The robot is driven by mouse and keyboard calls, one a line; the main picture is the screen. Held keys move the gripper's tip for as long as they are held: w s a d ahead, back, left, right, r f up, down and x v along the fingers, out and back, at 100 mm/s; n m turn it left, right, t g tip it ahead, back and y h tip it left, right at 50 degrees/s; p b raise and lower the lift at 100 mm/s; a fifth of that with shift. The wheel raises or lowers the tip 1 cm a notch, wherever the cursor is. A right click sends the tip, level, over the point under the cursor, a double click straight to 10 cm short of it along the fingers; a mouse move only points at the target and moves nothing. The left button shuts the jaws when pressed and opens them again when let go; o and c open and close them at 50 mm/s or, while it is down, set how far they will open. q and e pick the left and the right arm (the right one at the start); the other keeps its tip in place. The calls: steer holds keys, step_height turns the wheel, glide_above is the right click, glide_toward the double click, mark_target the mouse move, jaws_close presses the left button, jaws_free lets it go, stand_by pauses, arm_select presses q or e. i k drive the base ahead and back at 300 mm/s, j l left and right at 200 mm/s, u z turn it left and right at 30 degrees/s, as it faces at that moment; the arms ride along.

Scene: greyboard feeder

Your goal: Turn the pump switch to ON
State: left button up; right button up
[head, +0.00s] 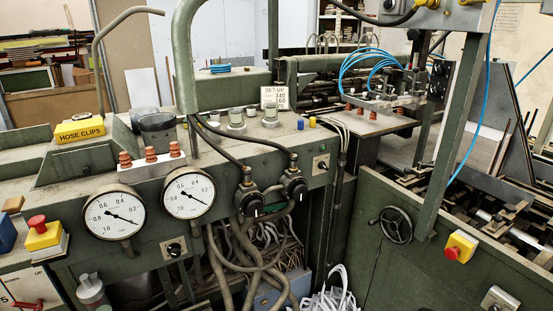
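Two small black rotary switches on square plates show on the green machine's front. One switch (174,249) is below and between the two gauges. The other switch (321,164) is further right, beside the hoses. No readable label tells which is the pump switch, and their settings are too small to read. Two larger black knobs, a left knob (249,201) and a right knob (294,187), sit at the hose ends; each has a pale mark. Neither of my grippers is in view.
Two round pressure gauges (114,212) (188,193) face forward. Red-and-yellow emergency stops stand at left (42,233) and right (460,246). A handwheel (391,225) projects at right. Hoses (235,250) hang below the knobs. A yellow hose clips box (80,128) and spray bottle (91,291) are at left.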

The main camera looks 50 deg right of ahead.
mark_target(321, 165)
steer(key=z, duration=1.8)
steer(key=i+l+u, duration=0.1)
steer(key=i+u, duration=0.15)
steer(key=i, duration=0.2)
